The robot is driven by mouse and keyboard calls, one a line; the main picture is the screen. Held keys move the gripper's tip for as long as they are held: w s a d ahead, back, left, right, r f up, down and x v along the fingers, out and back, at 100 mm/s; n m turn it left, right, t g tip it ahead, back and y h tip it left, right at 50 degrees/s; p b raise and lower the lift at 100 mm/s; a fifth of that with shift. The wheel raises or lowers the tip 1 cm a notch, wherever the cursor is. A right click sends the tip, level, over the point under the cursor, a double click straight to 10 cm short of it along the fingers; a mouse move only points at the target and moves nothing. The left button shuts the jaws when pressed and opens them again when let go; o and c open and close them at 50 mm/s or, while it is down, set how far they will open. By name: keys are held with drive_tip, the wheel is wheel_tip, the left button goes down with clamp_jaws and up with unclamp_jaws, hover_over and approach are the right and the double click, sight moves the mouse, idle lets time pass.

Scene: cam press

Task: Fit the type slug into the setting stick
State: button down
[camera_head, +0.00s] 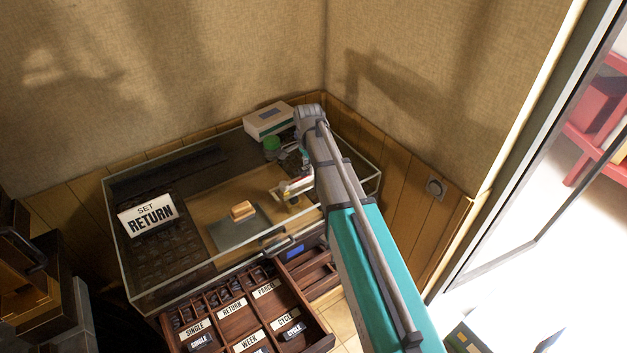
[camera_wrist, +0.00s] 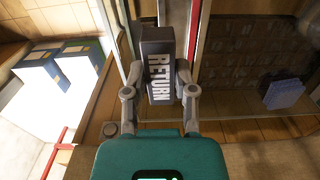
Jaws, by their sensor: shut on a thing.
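In the wrist view my gripper (camera_wrist: 158,88) is shut on a dark block-shaped type slug (camera_wrist: 157,62) with white raised letters reading RETURN. The fingers press on its two long sides, and the lettered face is turned toward the camera. In the head view my arm hides the slug, and my gripper cannot be made out clearly. I cannot pick out the setting stick with certainty. A small tan block (camera_head: 242,209) lies on a grey plate (camera_head: 236,232) in the glass-sided case.
A white SET RETURN card (camera_head: 146,214) stands at the case's left. In front is a wooden type tray (camera_head: 230,310) with labelled compartments, several holding dark slugs. A pale box (camera_head: 268,121) and green round item (camera_head: 271,143) are at the back. Glass edges (camera_head: 120,255) bound the case.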

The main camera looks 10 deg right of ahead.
sight(312, 181)
drive_tip(key=shift+w+d+f+b, duration=0.3)
drive_tip(key=shift+w+f+b, duration=0.4)
drive_tip(key=shift+f, duration=0.2)
drive_tip(key=shift+w+d+f+b, duration=0.25)
drive_tip(key=shift+w+f+b, duration=0.4)
drive_tip(key=shift+f, duration=0.2)
drive_tip(key=shift+f, duration=0.1)
drive_tip(key=shift+w+d+f+b, duration=0.2)
drive_tip(key=shift+w+f+b, duration=0.15)
drive_tip(key=shift+f+b, duration=1.2)
drive_tip(key=shift+b, duration=0.2)
drive_tip(key=shift+s+f+b, duration=0.15)
drive_tip(key=shift+f+b, duration=0.1)
drive_tip(key=shift+b, duration=0.1)
drive_tip(key=shift+s, duration=0.1)
